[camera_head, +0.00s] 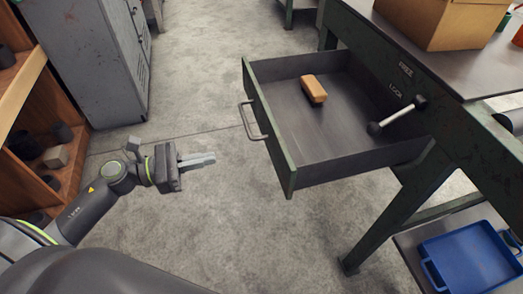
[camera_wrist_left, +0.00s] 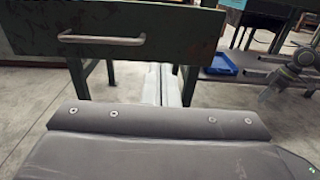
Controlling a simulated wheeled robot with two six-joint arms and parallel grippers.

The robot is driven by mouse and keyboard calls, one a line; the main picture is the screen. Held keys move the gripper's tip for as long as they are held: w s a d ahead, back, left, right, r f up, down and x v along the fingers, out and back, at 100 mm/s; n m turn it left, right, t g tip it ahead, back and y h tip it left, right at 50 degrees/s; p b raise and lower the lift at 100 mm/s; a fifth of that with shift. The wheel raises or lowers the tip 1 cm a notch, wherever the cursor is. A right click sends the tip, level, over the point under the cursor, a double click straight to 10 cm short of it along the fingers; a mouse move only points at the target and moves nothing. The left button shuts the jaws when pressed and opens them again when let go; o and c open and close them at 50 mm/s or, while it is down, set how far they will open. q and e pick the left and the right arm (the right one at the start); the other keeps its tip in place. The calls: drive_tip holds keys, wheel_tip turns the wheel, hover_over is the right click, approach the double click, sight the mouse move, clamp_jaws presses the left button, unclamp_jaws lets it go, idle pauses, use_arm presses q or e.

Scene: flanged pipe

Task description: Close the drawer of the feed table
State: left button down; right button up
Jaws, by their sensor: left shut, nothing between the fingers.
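The feed table (camera_head: 405,186) is dark green and stands at the right of the head view. Its drawer (camera_head: 292,181) is pulled well out to the left. The drawer's front has a metal bar handle (camera_head: 248,122), which also shows in the left wrist view (camera_wrist_left: 101,40).
A cardboard box (camera_head: 440,22) stands on the tabletop. A blue tray (camera_head: 470,262) sits on the lower shelf. A wooden shelf (camera_head: 30,95) and grey cabinet (camera_head: 95,60) stand at the left. The concrete floor (camera_head: 205,85) between cabinet and drawer is clear.

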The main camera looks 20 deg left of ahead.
use_arm(q)
drive_tip(key=p, duration=0.1)
approach(272, 145)
drive_tip(key=x, duration=0.5)
drive_tip(key=shift+w+d, duration=0.15)
drive_tip(key=shift+d, duration=0.05)
drive_tip(key=shift+w+d+f, duration=0.1)
drive_tip(key=shift+w+d, duration=0.25)
drive_tip(key=shift+d, duration=0.25)
use_arm(e)
drive_tip(key=shift+s+d+f+g, duration=0.25)
drive_tip(key=shift+s+f+g, duration=0.05)
drive_tip(key=shift+f, duration=0.4)
use_arm(q)
drive_tip(key=shift+w, duration=0.1)
